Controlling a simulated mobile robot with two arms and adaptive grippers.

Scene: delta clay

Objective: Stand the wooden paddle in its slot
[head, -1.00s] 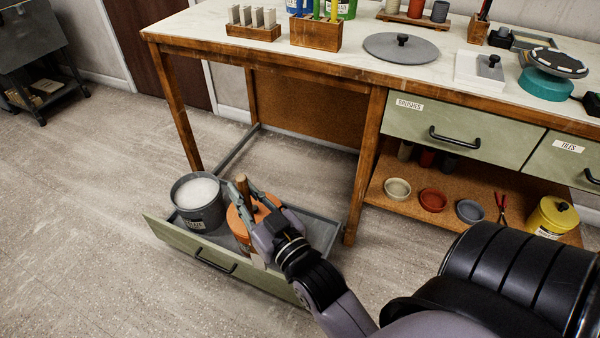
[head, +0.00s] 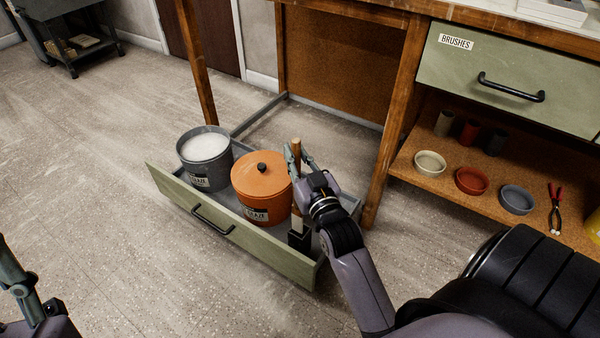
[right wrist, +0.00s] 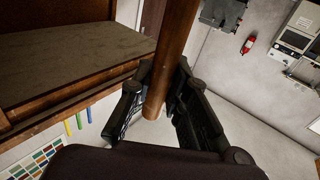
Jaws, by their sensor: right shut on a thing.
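My right gripper (head: 297,156) is shut on the brown wooden handle of the paddle (head: 296,146), which stands about upright at the right end of the open drawer. In the right wrist view the paddle's handle (right wrist: 174,50) runs between the two fingers. Below the gripper, a pale part of the paddle shows directly above a small black slot holder (head: 299,241). The two overlap in the picture; I cannot tell how deep the paddle sits in the slot. My left gripper (head: 16,278) shows only partly at the lower left edge, away from the drawer.
The green-fronted drawer (head: 178,200) holds a grey bucket (head: 204,168) of white glaze and a lidded orange bucket (head: 260,183), close left of the paddle. A table leg (head: 397,120) stands right of the drawer. Bowls (head: 472,180) sit on the low shelf.

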